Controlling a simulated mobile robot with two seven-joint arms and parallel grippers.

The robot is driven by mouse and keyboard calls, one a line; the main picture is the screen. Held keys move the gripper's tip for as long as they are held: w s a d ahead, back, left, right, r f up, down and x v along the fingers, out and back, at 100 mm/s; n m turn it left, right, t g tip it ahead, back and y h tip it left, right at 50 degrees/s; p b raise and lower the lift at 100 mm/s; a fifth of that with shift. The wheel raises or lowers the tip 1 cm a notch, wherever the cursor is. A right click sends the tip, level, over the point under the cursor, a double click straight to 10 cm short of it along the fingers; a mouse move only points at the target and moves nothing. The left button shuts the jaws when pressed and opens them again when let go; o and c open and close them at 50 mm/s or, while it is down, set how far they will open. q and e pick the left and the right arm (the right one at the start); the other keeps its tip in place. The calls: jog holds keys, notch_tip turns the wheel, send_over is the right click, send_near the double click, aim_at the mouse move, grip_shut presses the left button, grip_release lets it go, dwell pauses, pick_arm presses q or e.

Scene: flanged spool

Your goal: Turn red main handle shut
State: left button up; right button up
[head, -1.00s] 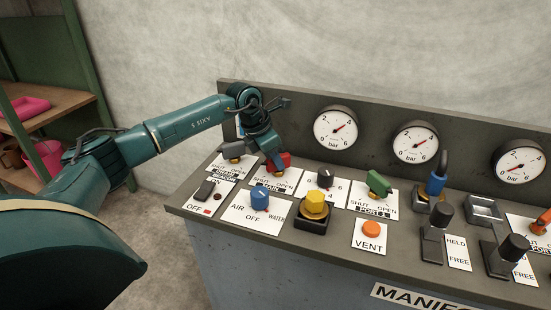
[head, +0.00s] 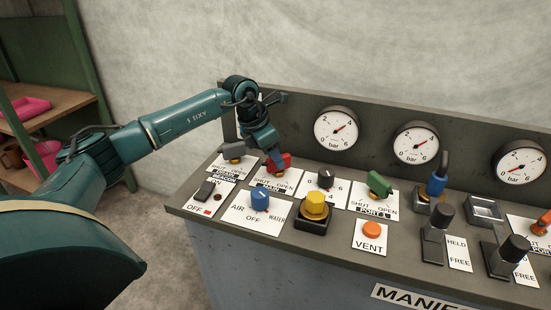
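The red main handle (head: 285,162) stands on a white plate (head: 264,181) marked SHUT and OPEN, at the back left of the panel in the head view. My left gripper (head: 272,158) comes down from above at the handle's left side. Its fingers overlap the handle's left part and hide some of it, with its tip tilted. I cannot tell whether the fingers are closed on the handle or only beside it. My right gripper does not show.
A blue AIR/WATER knob (head: 260,198), a black knob (head: 325,178), a yellow knob (head: 315,205) and a green handle (head: 379,183) are nearby. The back board with gauges (head: 336,127) rises behind.

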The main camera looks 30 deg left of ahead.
pick_arm(q)
jog(key=v, duration=1.1)
jog(key=shift+s+r, duration=0.2)
jog(key=shift+a, duration=0.1)
